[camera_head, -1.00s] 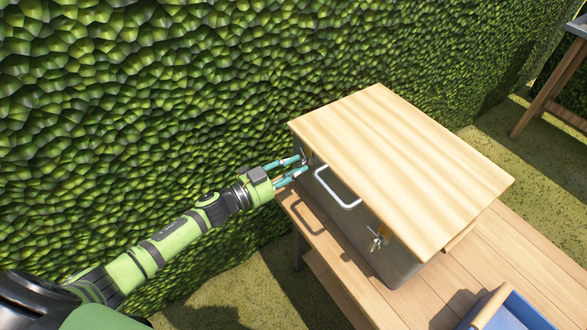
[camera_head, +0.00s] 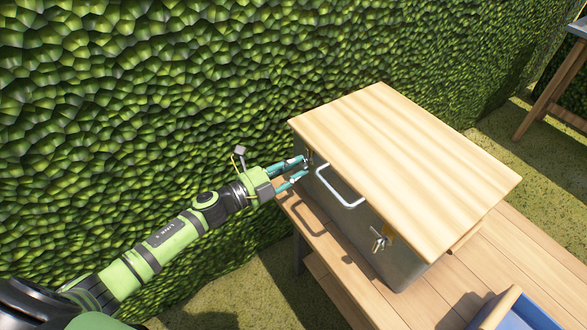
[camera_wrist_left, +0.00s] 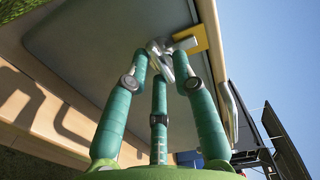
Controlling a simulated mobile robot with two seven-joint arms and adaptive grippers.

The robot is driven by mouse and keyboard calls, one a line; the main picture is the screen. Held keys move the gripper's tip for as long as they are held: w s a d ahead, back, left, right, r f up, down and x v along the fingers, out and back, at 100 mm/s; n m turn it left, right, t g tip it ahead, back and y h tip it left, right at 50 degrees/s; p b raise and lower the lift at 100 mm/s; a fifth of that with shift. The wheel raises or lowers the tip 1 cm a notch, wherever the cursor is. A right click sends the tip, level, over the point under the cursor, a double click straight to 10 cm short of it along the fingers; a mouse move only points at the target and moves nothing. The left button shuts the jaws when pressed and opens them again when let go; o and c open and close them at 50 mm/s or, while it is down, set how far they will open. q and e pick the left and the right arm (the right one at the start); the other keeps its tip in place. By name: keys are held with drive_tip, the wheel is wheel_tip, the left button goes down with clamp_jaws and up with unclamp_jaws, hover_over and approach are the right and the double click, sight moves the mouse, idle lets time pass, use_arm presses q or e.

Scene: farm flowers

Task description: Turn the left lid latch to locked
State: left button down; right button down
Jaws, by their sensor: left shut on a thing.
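The grey box (camera_head: 392,268) stands on the wooden table, with a flat wooden lid (camera_head: 400,160) on top. My left gripper (camera_head: 299,168) is at the far left end of its front face, its teal fingers shut on the left lid latch (camera_head: 309,157). In the left wrist view the fingers (camera_wrist_left: 167,66) close around the latch's metal lever (camera_wrist_left: 181,65), beside its yellow plate (camera_wrist_left: 192,38). The fingers partly hide the latch, and I cannot tell its exact angle. The right lid latch (camera_head: 379,242) is free on the same face. My right gripper is not in view.
A white handle (camera_head: 342,190) sticks out from the box front between the latches. The slatted table (camera_head: 480,262) carries a blue container (camera_head: 523,314) at the lower right. A green hedge (camera_head: 150,100) rises behind and left of the arm.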

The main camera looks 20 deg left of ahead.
use_arm(q)
drive_tip(key=shift+w+a+r+m, duration=0.1)
drive_tip(key=shift+w+r+m, duration=0.05)
drive_tip(key=shift+r+m, duration=0.3)
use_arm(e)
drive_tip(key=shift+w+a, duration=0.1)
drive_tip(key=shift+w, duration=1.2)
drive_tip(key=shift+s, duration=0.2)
use_arm(q)
drive_tip(key=c, duration=1.1)
unclamp_jaws()
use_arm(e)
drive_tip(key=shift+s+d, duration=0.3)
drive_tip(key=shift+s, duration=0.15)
use_arm(q)
drive_tip(key=shift+f, duration=0.2)
drive_tip(key=shift+s+a+f, duration=0.1)
drive_tip(key=shift+s, duration=0.2)
drive_tip(key=v, duration=1.1)
drive_tip(key=shift+a, duration=0.25)
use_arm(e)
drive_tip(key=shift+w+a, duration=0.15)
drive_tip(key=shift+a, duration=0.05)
use_arm(q)
drive_tip(key=shift+s, duration=0.1)
